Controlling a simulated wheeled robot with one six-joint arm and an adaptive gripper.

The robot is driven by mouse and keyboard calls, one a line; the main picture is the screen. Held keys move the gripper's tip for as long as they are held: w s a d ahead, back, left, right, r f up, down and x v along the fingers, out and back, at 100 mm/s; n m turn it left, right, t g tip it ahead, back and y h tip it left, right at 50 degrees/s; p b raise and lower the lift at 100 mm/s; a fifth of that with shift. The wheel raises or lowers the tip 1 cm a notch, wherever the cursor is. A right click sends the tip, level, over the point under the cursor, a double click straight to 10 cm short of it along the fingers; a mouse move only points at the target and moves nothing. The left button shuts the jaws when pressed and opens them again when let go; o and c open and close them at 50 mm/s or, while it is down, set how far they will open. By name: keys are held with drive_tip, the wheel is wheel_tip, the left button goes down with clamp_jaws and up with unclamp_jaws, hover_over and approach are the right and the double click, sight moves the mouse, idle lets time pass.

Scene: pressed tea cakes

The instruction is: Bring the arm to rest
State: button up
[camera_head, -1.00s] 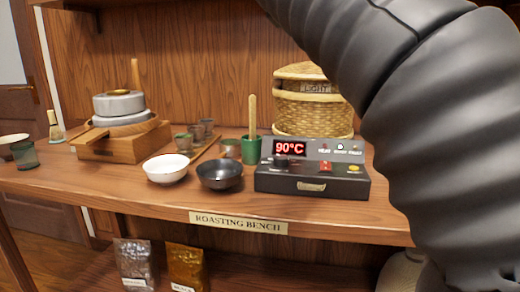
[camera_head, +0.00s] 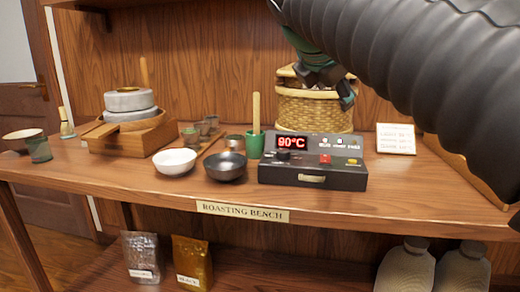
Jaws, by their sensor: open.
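My arm, in a black ribbed sleeve, comes in from the upper right. My gripper (camera_head: 332,88) shows at its end, dark with green parts, in front of the wicker basket (camera_head: 312,112) on the bench. It hides part of the basket's upper half. Its fingers look apart, and I see nothing held between them. I cannot tell whether it touches the basket.
The roasting bench (camera_head: 400,205) carries a black control box (camera_head: 312,172) reading 90°C, a white bowl (camera_head: 175,161), a black bowl (camera_head: 225,167), a green cup (camera_head: 255,146), a stone mill (camera_head: 130,103) and a white card (camera_head: 396,138). Bags and jars stand below.

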drive_tip(key=s+d+f+m+g+y, duration=0.1)
drive_tip(key=s+f+m, duration=0.5)
drive_tip(key=f, duration=0.5)
drive_tip(key=s+f+m+g+y, duration=0.1)
drive_tip(key=s+f+m+y, duration=0.1)
drive_tip(key=s+f+m, duration=0.5)
drive_tip(key=s+d+f+m+g+y, duration=0.1)
drive_tip(key=s+f+m, duration=0.5)
drive_tip(key=f, duration=1.1)
drive_tip(key=m+y, duration=0.1)
drive_tip(key=m, duration=0.2)
drive_tip(key=shift+s+d+g, duration=0.35)
drive_tip(key=shift+g, duration=0.05)
